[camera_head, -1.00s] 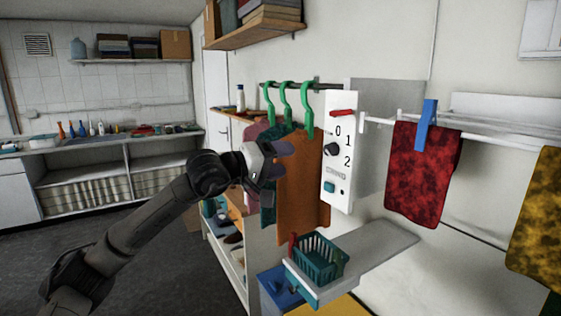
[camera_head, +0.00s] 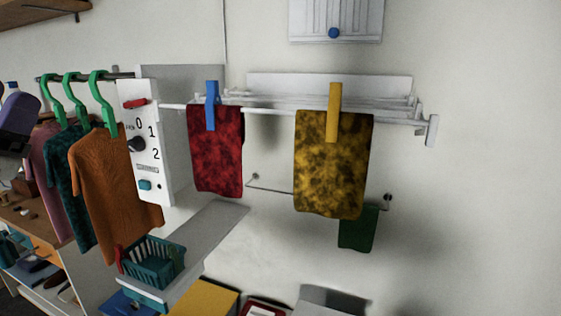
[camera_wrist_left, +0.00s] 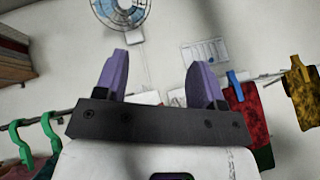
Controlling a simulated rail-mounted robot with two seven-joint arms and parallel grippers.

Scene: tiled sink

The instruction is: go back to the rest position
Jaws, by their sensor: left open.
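My left gripper (camera_wrist_left: 160,75) shows in the left wrist view with its two purple fingers spread wide and nothing between them. It points up toward the wall, clear of the clothes and cloths. At the left edge of the head view, a purple and dark part of it (camera_head: 18,108) shows beside the hangers, mostly cut off by the frame. My right gripper is in neither view.
Green hangers (camera_head: 103,100) carry an orange shirt (camera_head: 115,180) and other garments beside a white control panel (camera_head: 150,170). A red cloth (camera_head: 215,160) and a yellow cloth (camera_head: 330,180) hang on a white rack. A teal basket (camera_head: 155,262) stands below. A fan (camera_wrist_left: 122,12) is above.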

